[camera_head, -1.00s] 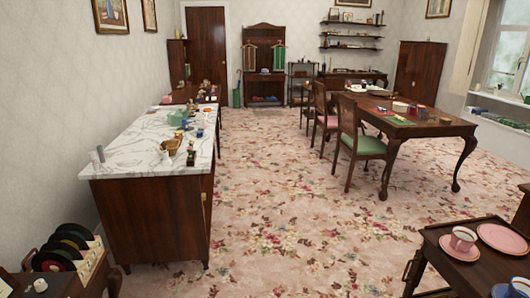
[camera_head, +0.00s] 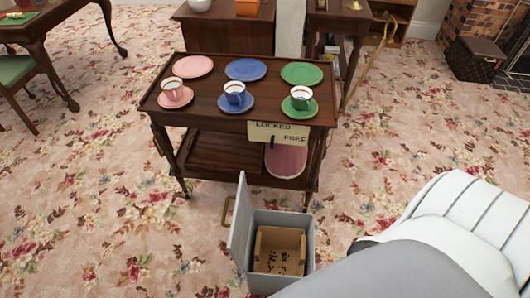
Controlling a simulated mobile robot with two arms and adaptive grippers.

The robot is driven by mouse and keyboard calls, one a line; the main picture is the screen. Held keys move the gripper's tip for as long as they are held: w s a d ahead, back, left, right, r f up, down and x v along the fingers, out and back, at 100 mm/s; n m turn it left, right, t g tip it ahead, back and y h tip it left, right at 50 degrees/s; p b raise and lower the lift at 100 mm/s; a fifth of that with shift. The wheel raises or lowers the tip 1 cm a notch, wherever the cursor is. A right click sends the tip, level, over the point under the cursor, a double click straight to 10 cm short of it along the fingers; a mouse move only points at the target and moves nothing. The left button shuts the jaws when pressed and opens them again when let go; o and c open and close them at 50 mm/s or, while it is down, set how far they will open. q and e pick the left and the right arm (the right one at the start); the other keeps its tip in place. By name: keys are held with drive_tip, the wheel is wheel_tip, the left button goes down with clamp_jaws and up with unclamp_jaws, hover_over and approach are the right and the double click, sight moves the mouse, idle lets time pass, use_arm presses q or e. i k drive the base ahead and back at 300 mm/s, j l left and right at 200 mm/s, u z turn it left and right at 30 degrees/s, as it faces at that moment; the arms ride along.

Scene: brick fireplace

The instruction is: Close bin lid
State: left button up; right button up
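The grey bin (camera_head: 307,262) stands on the floral carpet at the lower middle of the head view, just in front of a trolley. Its lid (camera_head: 240,229) is open, standing nearly upright along the bin's left side. Inside the bin is a tan box-like piece (camera_head: 290,240) with dark specks. Neither of my grippers is in view.
The dark wooden trolley (camera_head: 209,97) behind the bin holds pink, blue and green cups and plates. A sign (camera_head: 278,133) reading LOCKED and FREE hangs on it. A dark case (camera_head: 476,61) stands near a brick fireplace (camera_head: 470,22). Carpet left of the bin is clear.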

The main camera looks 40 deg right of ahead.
sight(236, 246)
drive_tip(key=i+j+z, duration=0.15)
drive_tip(key=z, duration=0.3)
drive_tip(key=j+z, duration=0.5)
drive_tip(key=i+j+z, duration=0.1)
drive_tip(key=z, duration=0.35)
drive_tip(key=j+z, duration=0.5)
drive_tip(key=k+j+z, duration=0.25)
drive_tip(key=j, duration=0.2)
drive_tip(key=k+j+z, duration=0.25)
drive_tip(key=j, duration=0.2)
